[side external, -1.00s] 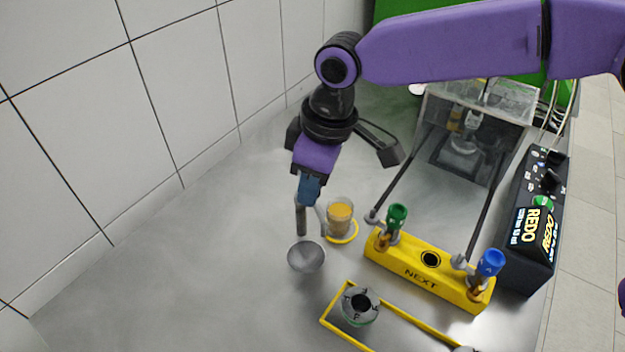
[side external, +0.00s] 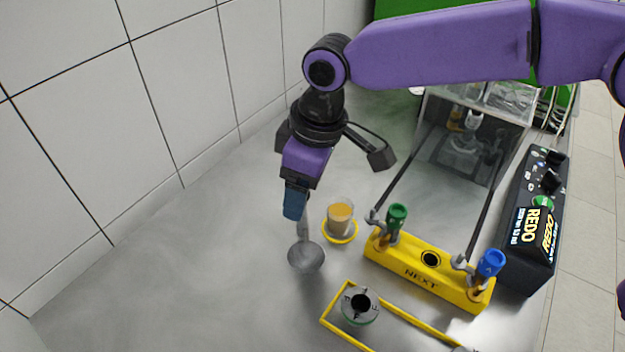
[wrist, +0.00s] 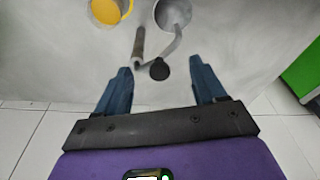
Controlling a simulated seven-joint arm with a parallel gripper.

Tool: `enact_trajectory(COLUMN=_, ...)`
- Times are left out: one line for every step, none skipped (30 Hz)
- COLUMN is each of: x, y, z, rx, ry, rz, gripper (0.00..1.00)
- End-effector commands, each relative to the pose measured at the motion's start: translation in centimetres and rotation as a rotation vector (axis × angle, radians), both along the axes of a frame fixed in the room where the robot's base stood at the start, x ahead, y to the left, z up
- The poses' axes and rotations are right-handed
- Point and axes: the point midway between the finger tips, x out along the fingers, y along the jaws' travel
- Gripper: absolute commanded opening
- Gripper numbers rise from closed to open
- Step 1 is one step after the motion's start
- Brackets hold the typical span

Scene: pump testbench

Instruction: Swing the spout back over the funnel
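The grey spout (wrist: 177,42) is a bent tube beside a short upright post (wrist: 140,42). In the wrist view its end reaches the near rim of the grey funnel (wrist: 173,14); I cannot tell how far over the bowl it is. A dark round knob (wrist: 159,70) sits between my fingers, with visible gaps on both sides. My gripper (wrist: 160,82) is open and empty. In the side view my gripper (side external: 295,205) hides most of the spout, and a grey piece (side external: 303,226) shows above the funnel (side external: 306,257).
A cup of amber liquid (side external: 340,216) stands on a yellow ring (side external: 340,237) right of the funnel. A yellow NEXT block (side external: 420,278) with green and blue valves is further right. A yellow frame with a round part (side external: 360,304) lies in front. The left bench is clear.

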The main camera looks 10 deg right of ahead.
Motion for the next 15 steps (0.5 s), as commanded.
enact_trajectory(x=0.0, y=0.0, z=0.0, rx=0.000, ry=0.000, rz=-0.001, gripper=0.85)
enact_trajectory(x=0.0, y=0.0, z=0.0, rx=0.000, ry=0.000, rz=-0.001, gripper=0.85)
enact_trajectory(x=0.1, y=-0.1, z=0.0, rx=0.000, ry=-0.001, rz=-0.001, gripper=0.85)
enact_trajectory(x=0.1, y=-0.1, z=0.0, rx=0.000, ry=-0.001, rz=-0.001, gripper=0.85)
enact_trajectory(x=0.1, y=-0.1, z=0.0, rx=0.000, ry=-0.001, rz=-0.001, gripper=0.85)
enact_trajectory(x=0.1, y=-0.1, z=0.0, rx=0.000, ry=-0.001, rz=-0.001, gripper=0.85)
enact_trajectory(x=0.1, y=-0.1, z=0.0, rx=-0.001, ry=0.000, rz=-0.002, gripper=0.85)
enact_trajectory(x=0.1, y=-0.1, z=0.0, rx=-0.001, ry=0.000, rz=-0.002, gripper=0.85)
enact_trajectory(x=0.1, y=-0.1, z=0.0, rx=-0.001, ry=0.000, rz=-0.002, gripper=0.85)
enact_trajectory(x=0.1, y=-0.1, z=0.1, rx=0.000, ry=-0.001, rz=-0.002, gripper=0.85)
enact_trajectory(x=0.1, y=-0.1, z=0.2, rx=0.000, ry=-0.001, rz=-0.002, gripper=0.85)
enact_trajectory(x=0.1, y=-0.1, z=0.4, rx=0.001, ry=-0.001, rz=-0.002, gripper=0.85)
enact_trajectory(x=0.1, y=-0.1, z=0.6, rx=0.001, ry=-0.001, rz=-0.002, gripper=0.85)
enact_trajectory(x=0.1, y=-0.1, z=0.8, rx=0.001, ry=-0.001, rz=-0.002, gripper=0.85)
enact_trajectory(x=0.1, y=-0.1, z=1.0, rx=0.001, ry=-0.001, rz=-0.002, gripper=0.85)
